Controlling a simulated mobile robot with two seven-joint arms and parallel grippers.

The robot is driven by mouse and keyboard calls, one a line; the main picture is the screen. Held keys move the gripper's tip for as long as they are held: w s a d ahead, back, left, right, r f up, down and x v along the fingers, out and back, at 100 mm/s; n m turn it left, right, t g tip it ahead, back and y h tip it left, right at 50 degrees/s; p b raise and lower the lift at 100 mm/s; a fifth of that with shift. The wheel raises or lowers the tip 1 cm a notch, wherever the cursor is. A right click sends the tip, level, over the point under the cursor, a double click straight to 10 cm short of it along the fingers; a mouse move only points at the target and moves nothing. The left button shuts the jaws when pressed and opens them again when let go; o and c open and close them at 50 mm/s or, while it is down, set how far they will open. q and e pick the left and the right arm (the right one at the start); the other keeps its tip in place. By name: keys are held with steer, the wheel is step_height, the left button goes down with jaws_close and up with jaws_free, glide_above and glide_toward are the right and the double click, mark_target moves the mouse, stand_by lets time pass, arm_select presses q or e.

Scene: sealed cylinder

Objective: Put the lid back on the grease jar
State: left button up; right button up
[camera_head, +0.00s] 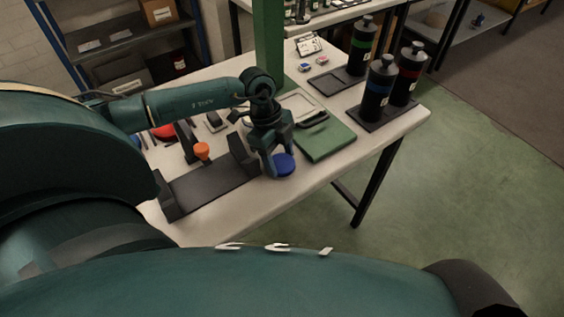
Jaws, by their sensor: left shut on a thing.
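My left gripper (275,165) points down over the front edge area of the pale bench and is shut on a round blue lid (284,165). The lid is at its fingertips, close to the bench top; I cannot tell whether it touches the surface. No open jar is clear to me; the gripper and arm hide part of the bench. My right gripper is not in view.
A dark cradle (215,187) lies left of the gripper, with an orange knob (201,151) behind it. A green post (268,40) rises behind.

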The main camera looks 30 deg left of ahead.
arm_select(q)
step_height(320, 180, up, 10)
stand_by(0.6)
